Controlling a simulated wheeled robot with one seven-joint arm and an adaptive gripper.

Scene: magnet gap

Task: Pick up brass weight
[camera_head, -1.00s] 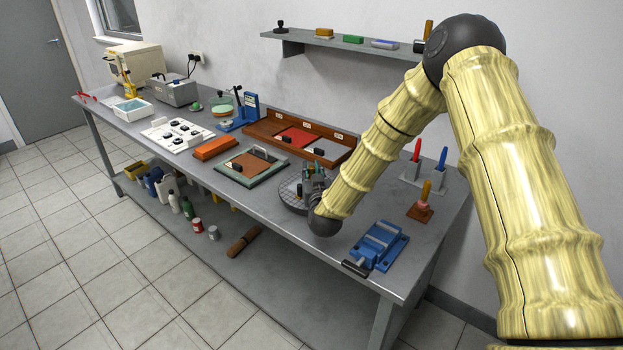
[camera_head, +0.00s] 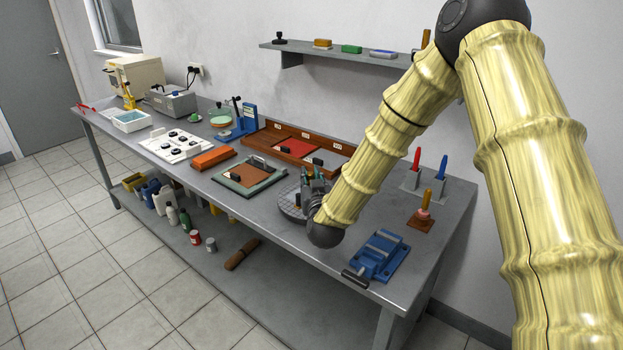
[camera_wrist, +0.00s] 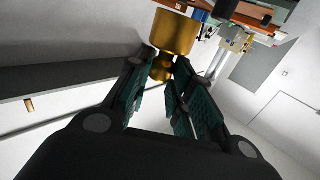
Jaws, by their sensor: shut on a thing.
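The brass weight (camera_wrist: 174,34) is a shiny gold cylinder with a narrower knob (camera_wrist: 162,68). It shows at the top of the wrist view. My gripper (camera_wrist: 163,75) is shut on the knob, with a dark green-padded finger on each side. In the head view my gripper (camera_head: 313,186) is over or beside a round grey disc (camera_head: 290,208) on the bench. The weight is hidden or too small to make out there, and I cannot tell whether it touches anything below.
A blue vice (camera_head: 383,252) stands at the near right of the grey bench (camera_head: 290,245). A framed board (camera_head: 243,180) and a wooden tray (camera_head: 340,150) lie left of and behind the disc. A plunger-like tool (camera_head: 424,210) and red and blue handled tools are at right.

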